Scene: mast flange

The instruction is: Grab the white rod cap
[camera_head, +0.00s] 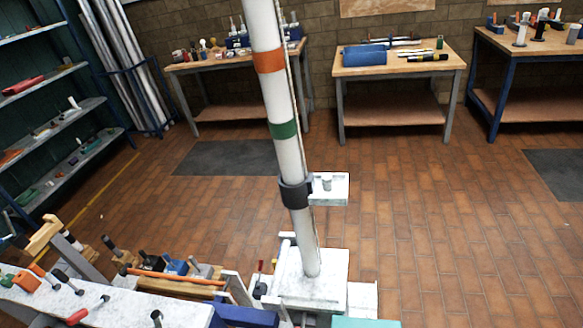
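A tall white rod (284,105) with an orange band and a green band stands slightly tilted in the picture. Its top runs out of the upper edge, so any cap there is out of view. I cannot make out a white rod cap for sure. A dark grey collar (296,192) is around the rod, beside a small white plate (335,200) with a short grey cylinder (327,184) on it. The rod's foot stands on a white block (312,288). My gripper is not in view.
A white bench top (120,308) with several tools is at lower left. Shelves (50,128) stand at left. Workbenches (400,66) line the back wall, with another bench (545,42) at right. The brick-red floor (450,215) right of the rod is clear.

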